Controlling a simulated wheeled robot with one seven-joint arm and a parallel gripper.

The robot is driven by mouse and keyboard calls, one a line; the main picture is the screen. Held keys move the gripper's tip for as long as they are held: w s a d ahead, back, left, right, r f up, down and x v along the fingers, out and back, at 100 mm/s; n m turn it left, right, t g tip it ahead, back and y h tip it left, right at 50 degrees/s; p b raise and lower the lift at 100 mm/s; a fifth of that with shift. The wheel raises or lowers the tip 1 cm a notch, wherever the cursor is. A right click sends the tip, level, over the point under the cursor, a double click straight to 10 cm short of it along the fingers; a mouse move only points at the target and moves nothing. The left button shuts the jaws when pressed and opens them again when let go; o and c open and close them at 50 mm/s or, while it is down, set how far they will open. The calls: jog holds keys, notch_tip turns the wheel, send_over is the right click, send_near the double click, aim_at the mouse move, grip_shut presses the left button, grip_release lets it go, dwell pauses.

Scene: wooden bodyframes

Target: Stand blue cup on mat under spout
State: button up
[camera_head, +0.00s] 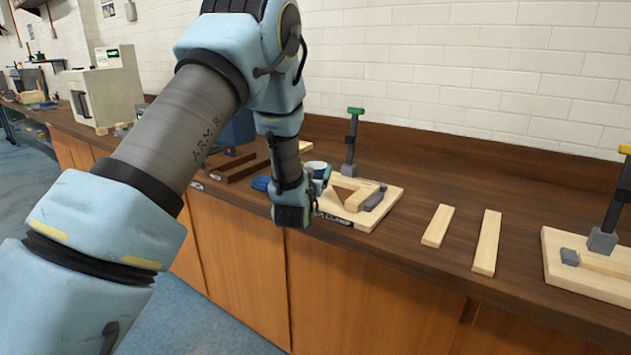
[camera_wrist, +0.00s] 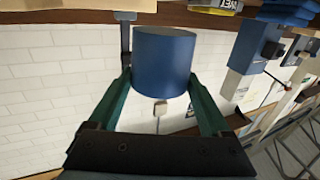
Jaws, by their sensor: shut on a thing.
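The blue cup (camera_wrist: 165,62) is a plain cylinder between the two green fingers of my gripper (camera_wrist: 160,80) in the wrist view. The fingers are shut on its sides. In the head view my gripper (camera_head: 322,178) is over the bench beside a pale wooden clamp board (camera_head: 382,212), with a small part of the round cup rim (camera_head: 316,165) showing behind it. My arm covers part of the bench to the left.
A clamp with a green handle (camera_head: 351,140) rises from the board's back. Two loose wooden strips (camera_head: 437,226) (camera_head: 487,243) lie to its right, then another clamp board (camera_head: 590,285). A pale machine (camera_head: 115,85) stands far left. A blue object (camera_head: 261,183) lies left of my gripper.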

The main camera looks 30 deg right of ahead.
jog(key=shift+f+p, duration=0.4)
jog(key=shift+f, duration=1.4)
jog(key=shift+f, duration=0.15)
jog(key=o, duration=1.3)
